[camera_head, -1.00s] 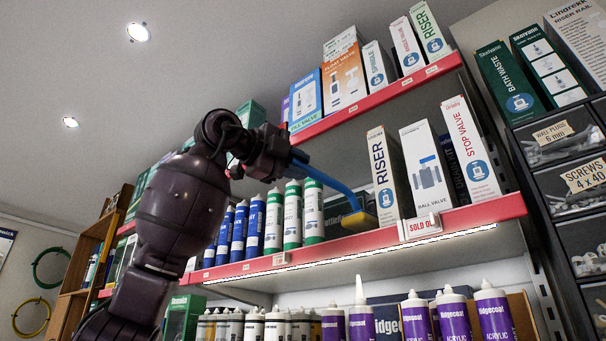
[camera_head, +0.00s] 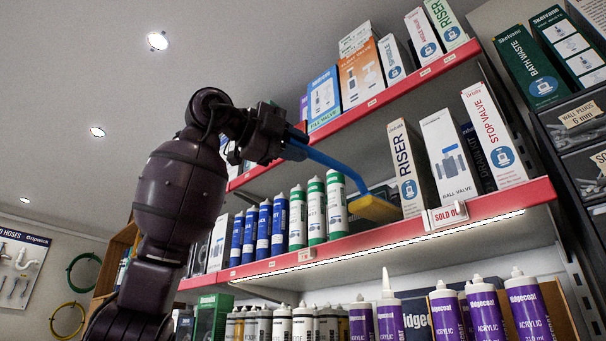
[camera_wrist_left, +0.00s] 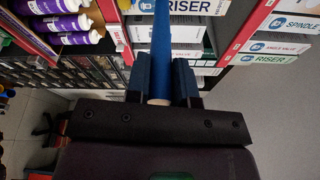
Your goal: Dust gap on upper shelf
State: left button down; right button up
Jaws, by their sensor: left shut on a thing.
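My left gripper (camera_head: 292,143) is shut on the handle of a duster with a bent blue handle (camera_head: 335,166) and a yellow pad (camera_head: 374,209). The left wrist view shows the blue handle (camera_wrist_left: 161,50) between the two fingers (camera_wrist_left: 160,88). The pad is at the gap on the red-edged shelf (camera_head: 360,241), between the green-and-white tubes (camera_head: 336,205) and the white RISER box (camera_head: 410,172). The pad hides part of the gap floor. I cannot tell whether it touches the shelf. My right gripper is not in view.
Right of the RISER box stand a BALL VALVE box (camera_head: 448,160) and a STOP VALVE box (camera_head: 494,140). A SOLD OUT tag (camera_head: 446,214) hangs on the shelf edge. Blue tubes (camera_head: 264,232) stand left. Another boxed shelf (camera_head: 400,88) is above; purple-labelled tubes (camera_head: 484,312) are below.

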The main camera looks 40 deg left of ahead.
pick_arm(q)
jog(key=s, duration=0.6)
jog(key=shift+s+a, duration=0.25)
dwell(0.3)
dwell(1.1)
